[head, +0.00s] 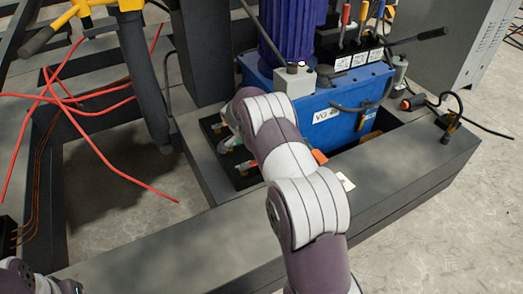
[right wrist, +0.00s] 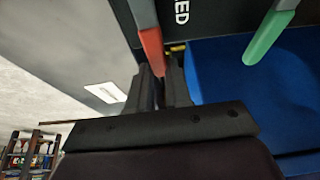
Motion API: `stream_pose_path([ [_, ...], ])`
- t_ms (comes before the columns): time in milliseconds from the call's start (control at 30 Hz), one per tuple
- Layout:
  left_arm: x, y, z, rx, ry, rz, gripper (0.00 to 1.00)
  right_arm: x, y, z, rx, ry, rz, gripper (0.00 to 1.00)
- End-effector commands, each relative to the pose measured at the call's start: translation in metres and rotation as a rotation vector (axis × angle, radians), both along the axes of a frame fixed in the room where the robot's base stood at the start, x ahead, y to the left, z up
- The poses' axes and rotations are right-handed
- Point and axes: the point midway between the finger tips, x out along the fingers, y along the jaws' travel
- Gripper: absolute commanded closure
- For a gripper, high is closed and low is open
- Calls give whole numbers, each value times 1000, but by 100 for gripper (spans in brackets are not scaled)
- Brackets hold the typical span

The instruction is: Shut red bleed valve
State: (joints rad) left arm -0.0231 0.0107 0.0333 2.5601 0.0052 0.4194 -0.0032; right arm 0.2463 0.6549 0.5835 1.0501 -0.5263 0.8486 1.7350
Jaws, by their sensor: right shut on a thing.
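The red valve lever (right wrist: 151,48) hangs from a dark panel in the right wrist view; its lower end lies between the fingertips of my right gripper (right wrist: 163,80), which is shut on it. A green lever (right wrist: 270,35) is to the right, apart from the gripper. In the head view my right arm reaches to the near left corner of the blue tank (head: 345,115) and hides much of the valve area. My left gripper is out of view.
A dark frame beam (head: 400,180) runs in front of the tank. A blue motor (head: 292,25) and several coloured levers (head: 350,18) stand above it. Red cables (head: 85,100) lie loose at the left. A grey cabinet (head: 470,40) stands at the back right.

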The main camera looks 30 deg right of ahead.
Motion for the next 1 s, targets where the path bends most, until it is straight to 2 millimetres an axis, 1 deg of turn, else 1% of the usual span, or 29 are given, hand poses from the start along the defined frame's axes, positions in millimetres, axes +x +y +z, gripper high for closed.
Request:
stream_pose_path([
  [200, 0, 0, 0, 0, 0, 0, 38, -4, 2, -1, 3, 2, -39, 100],
  [633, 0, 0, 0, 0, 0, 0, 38, -5, 3, -1, 3, 3, -47, 100],
  [667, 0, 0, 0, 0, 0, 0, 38, -5, 3, -1, 3, 3, -47, 75],
  [700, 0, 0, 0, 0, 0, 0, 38, -5, 3, -1, 3, 3, -46, 62],
  [733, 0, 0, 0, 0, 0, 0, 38, -5, 2, -1, 3, 3, -46, 55],
  [1000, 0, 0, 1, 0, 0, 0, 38, -4, 2, 1, 2, 0, -44, 55],
])
